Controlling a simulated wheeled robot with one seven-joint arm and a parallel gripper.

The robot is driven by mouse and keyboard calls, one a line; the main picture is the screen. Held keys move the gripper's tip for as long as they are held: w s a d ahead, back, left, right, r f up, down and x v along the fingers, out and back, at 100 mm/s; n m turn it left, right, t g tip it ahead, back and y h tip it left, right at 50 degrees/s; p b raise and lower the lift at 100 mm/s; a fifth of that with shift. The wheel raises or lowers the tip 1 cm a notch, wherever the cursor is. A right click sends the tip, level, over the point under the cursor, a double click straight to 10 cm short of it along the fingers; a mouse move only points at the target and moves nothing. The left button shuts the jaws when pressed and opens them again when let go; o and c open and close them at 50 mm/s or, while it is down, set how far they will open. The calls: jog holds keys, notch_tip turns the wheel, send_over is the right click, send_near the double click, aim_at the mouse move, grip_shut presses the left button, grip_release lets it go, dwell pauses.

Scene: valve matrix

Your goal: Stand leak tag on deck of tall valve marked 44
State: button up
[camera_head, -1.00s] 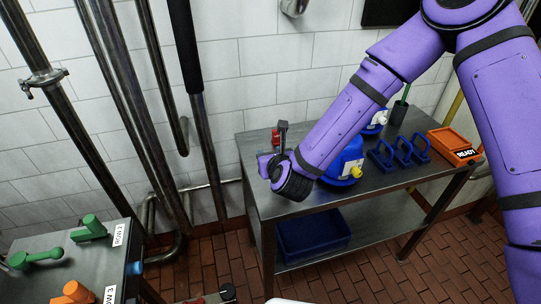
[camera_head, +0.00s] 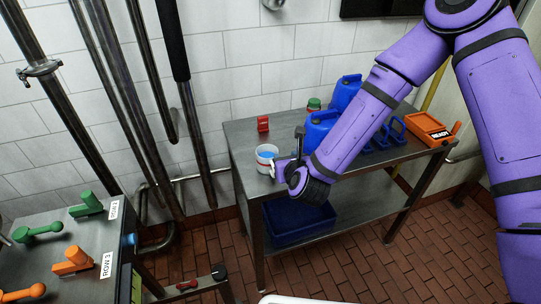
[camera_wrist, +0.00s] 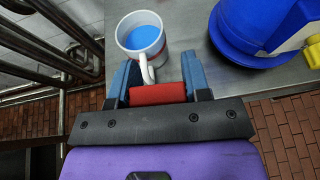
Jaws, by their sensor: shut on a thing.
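My gripper (camera_wrist: 160,76) is shut on a red block (camera_wrist: 157,93), which fills the space between the two blue fingers in the wrist view. Its lower part is hidden, and I cannot tell whether it is the leak tag. In the head view my gripper (camera_head: 280,166) is over the left front of the right steel table (camera_head: 245,135). On the left bench (camera_head: 75,228), green valve handles (camera_head: 40,231) and orange ones (camera_head: 72,262) stand beside labels reading ROW. No 44 is legible, and no tall valve can be picked out.
A white mug (camera_head: 266,158) of blue liquid stands right beyond my fingers, its handle (camera_wrist: 150,72) near them. A small red item (camera_head: 263,124), blue jugs (camera_head: 318,130) and an orange READY tray (camera_head: 430,129) are on the table. Pipes (camera_head: 118,110) rise between bench and table.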

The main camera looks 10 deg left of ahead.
jog(key=w+d+f+m+h, duration=0.1)
jog(key=d+f, duration=0.3)
jog(key=d, duration=0.7)
jog(key=w+d+f+m+h, duration=0.1)
jog(key=d+f, duration=0.3)
jog(key=d, duration=0.7)
jog(key=w+d+f+m+h, duration=0.1)
jog(key=d+f+m+h, duration=0.1)
jog(key=d, duration=0.9)
jog(key=shift+w+d+f+t+h, duration=0.25)
jog(key=shift+w+f+t+h, duration=0.15)
jog(key=shift+f, duration=0.5)
